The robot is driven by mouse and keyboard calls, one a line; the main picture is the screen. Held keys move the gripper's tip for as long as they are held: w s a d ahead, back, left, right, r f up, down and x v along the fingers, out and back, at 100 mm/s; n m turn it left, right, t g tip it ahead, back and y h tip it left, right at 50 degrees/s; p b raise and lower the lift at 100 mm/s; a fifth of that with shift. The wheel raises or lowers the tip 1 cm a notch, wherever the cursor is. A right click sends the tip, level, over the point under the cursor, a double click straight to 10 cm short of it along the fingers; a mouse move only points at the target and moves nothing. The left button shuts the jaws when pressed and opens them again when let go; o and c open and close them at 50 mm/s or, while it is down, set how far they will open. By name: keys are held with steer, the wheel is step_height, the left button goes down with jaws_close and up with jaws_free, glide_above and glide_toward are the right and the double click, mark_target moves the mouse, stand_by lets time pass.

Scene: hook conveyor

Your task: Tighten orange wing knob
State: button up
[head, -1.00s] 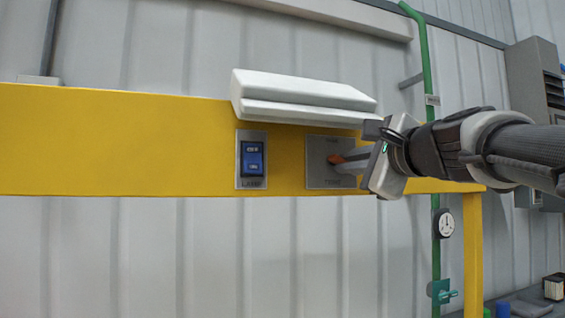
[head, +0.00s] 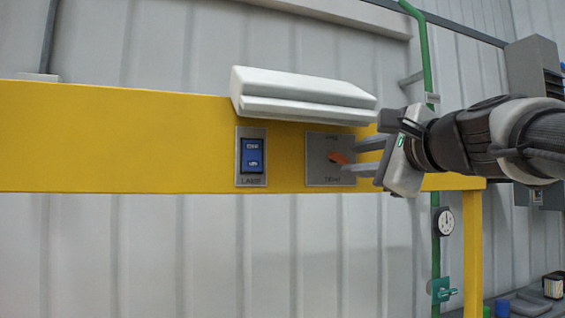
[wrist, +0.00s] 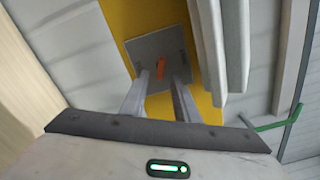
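The orange wing knob (head: 338,158) sits on a grey plate (head: 316,172) on the yellow beam, just right of the lamp switch. In the head view its wing slants down to the right. It also shows in the wrist view (wrist: 160,69), between and beyond my fingertips. My gripper (head: 350,158) is open and empty. Its two fingers point at the plate from the right, one above and one below the knob's level, and their tips appear just short of the knob. The label text on the plate is too blurred to read.
A white hood (head: 300,98) juts out above the plate, close over my gripper. A blue lamp rocker switch (head: 252,156) is on the left. A green pipe (head: 426,60) with a gauge (head: 444,222) runs behind my arm. The beam's left part is clear.

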steer(key=v, duration=1.4)
steer(key=shift+b, duration=0.35)
steer(key=shift+s, duration=0.1)
steer(key=a+f+n+g+h+p, duration=0.1)
steer(key=a+f+n+g+p, duration=0.2)
steer(key=f, duration=0.6)
steer(key=a+f+n+g+p, duration=0.1)
steer(key=a+f+n+g, duration=0.3)
steer(key=f, duration=0.4)
steer(key=s+f+n+g+h+p, duration=0.1)
steer(key=s+f+n, duration=0.3)
steer(key=f, duration=0.6)
steer(key=s+f+n+g+h+p, duration=0.2)
steer(key=s+f+n+g+h, duration=0.1)
steer(key=f+n, duration=0.5)
steer(key=shift+s+d+f+n+g+h, duration=0.35)
steer(key=shift+s+f, duration=0.5)
steer(key=shift+f, duration=0.15)
